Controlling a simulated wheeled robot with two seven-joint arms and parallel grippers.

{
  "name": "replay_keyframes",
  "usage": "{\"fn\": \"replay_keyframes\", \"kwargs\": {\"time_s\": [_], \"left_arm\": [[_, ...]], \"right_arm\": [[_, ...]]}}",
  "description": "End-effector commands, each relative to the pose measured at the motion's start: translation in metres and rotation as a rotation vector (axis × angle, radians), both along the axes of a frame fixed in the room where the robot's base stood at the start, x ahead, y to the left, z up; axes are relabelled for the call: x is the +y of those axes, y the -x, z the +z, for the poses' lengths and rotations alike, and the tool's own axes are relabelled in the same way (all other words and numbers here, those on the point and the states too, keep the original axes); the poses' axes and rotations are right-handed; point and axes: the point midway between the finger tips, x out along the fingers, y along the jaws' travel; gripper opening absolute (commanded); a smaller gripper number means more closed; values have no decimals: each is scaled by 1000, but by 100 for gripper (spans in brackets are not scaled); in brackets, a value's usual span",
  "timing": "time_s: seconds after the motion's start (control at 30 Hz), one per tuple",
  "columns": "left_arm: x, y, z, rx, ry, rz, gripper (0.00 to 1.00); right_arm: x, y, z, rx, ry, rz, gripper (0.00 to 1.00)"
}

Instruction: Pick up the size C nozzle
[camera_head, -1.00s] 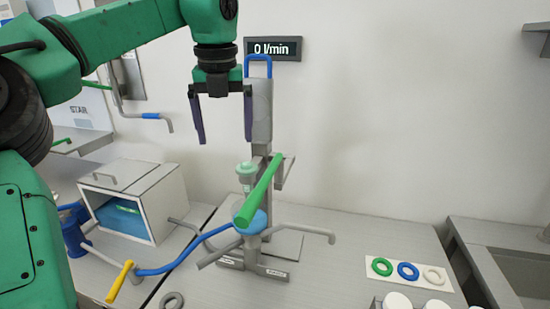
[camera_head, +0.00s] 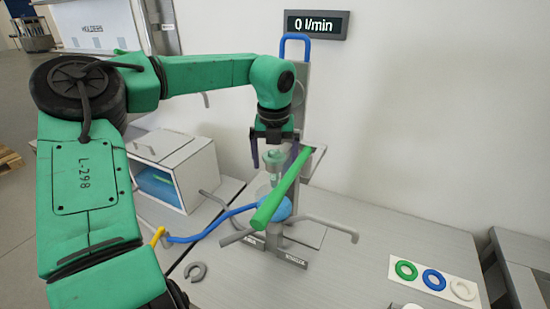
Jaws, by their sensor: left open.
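No label naming a nozzle size can be read, so I cannot tell which part is the size C nozzle. A pale green, partly see-through piece (camera_head: 275,162) sits on the filling stand (camera_head: 299,105), above a blue round part (camera_head: 277,207). My left gripper (camera_head: 274,155) is open, pointing down, with its two dark fingers on either side of the pale green piece in the head view. I cannot tell whether they touch it. A long green handle (camera_head: 282,188) slants in front of the stand and hides part of it. My right gripper is not in view.
A grey open ring (camera_head: 195,271) lies on the table (camera_head: 385,240). Green (camera_head: 406,270), blue (camera_head: 434,279) and white (camera_head: 463,290) rings lie on a white card at right. A white box (camera_head: 196,168) stands left.

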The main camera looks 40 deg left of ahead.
Motion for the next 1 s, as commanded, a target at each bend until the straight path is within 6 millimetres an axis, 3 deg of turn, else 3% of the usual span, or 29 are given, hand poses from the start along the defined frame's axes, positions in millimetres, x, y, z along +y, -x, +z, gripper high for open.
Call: {"fn": "replay_keyframes", "kwargs": {"time_s": [0.2,0.27,0.47,0.5,0.77,1.0], "left_arm": [[0,-1,-4,-2,-1,1,100],[0,-1,-4,-2,-1,1,81],[1,0,-4,-2,-1,1,4],[0,-1,-3,-2,0,1,0],[1,-1,-1,-2,-2,1,0],[1,-1,29,-6,-4,2,0]], "right_arm": [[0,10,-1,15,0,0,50],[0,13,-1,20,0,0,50],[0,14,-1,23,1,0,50],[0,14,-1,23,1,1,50],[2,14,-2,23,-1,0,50],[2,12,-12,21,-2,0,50]]}}
